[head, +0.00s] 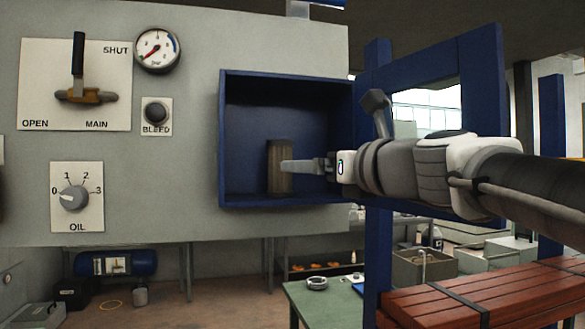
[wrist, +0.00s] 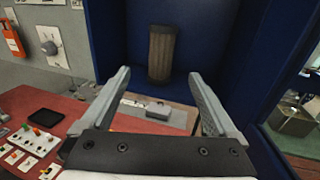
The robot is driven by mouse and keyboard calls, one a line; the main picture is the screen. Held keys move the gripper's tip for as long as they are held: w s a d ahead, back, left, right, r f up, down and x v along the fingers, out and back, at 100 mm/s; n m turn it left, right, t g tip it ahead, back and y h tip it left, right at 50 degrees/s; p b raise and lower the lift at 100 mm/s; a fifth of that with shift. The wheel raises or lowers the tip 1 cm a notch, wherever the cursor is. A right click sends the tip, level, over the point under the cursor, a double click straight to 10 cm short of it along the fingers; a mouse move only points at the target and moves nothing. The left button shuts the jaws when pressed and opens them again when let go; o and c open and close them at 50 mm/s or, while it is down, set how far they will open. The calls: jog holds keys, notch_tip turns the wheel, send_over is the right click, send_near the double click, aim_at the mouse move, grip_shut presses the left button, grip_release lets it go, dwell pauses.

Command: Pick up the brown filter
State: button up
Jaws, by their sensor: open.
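The brown filter (head: 279,160) is a ribbed upright cylinder standing inside the open blue box (head: 223,140) on the grey panel. In the wrist view the filter (wrist: 161,54) is at the top centre, ahead of the fingertips and roughly centred between them. My gripper (head: 290,167) reaches into the box from the right, and its fingers overlap the filter in the head view. In the wrist view my gripper (wrist: 162,82) is open, with its two fingers wide apart and nothing between them. I cannot tell the exact depth gap to the filter.
The blue door (head: 484,90) with a window stands open at the right, behind my arm. The box's blue side wall (wrist: 257,60) is close to the right finger. The grey panel left of the box carries a lever (head: 78,60), a gauge (head: 157,49) and an oil knob (head: 74,197).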

aim_at(279, 167)
jog(key=shift+p+x, duration=0.85)
jog(key=shift+x, duration=5.7)
jog(key=shift+w+d+f, duration=0.1)
jog(key=shift+f, duration=0.05)
grip_shut()
